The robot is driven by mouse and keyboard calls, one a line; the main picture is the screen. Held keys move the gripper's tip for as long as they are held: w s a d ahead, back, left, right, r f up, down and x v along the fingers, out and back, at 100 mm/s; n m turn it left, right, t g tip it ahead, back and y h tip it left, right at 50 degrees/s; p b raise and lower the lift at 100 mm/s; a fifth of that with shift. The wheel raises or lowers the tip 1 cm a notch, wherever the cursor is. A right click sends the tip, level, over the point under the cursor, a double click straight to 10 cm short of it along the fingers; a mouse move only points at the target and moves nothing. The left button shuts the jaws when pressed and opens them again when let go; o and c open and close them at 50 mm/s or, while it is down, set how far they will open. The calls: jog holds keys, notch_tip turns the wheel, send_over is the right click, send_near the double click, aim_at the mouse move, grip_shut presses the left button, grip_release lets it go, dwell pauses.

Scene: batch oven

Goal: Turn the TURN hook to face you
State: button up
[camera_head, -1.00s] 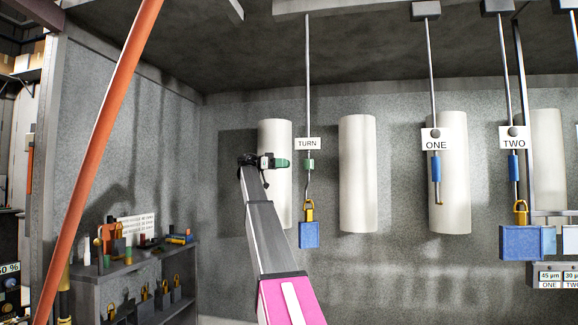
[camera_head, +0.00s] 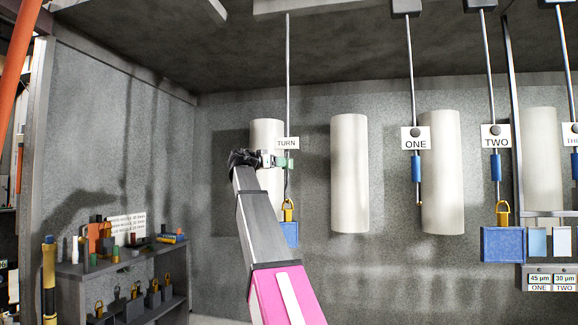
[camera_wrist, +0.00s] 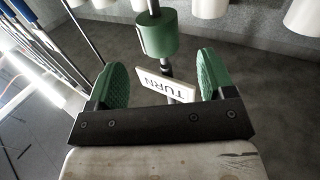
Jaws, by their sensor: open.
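The TURN hook hangs on a thin rod (camera_head: 288,70) with a white TURN sign (camera_head: 287,143). My gripper (camera_head: 280,162) is at the rod just below the sign. In the wrist view my gripper (camera_wrist: 162,80) is open, with green pads on either side of the rod. The TURN sign (camera_wrist: 168,84) shows between the pads, and the green collar (camera_wrist: 158,35) lies beyond them. I see no pad touching the collar. The hook's bent tip is not clear.
Hooks with ONE (camera_head: 415,139) and TWO (camera_head: 495,137) signs hang to the right; a blue block (camera_head: 502,244) hangs under TWO. Pale cylinders (camera_head: 349,175) stand behind. A shelf (camera_head: 130,262) with padlocks is at lower left.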

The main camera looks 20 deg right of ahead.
aim_at(288, 164)
jog(key=x, duration=0.7)
jog(key=shift+d, duration=0.3)
jog(key=c, duration=0.9)
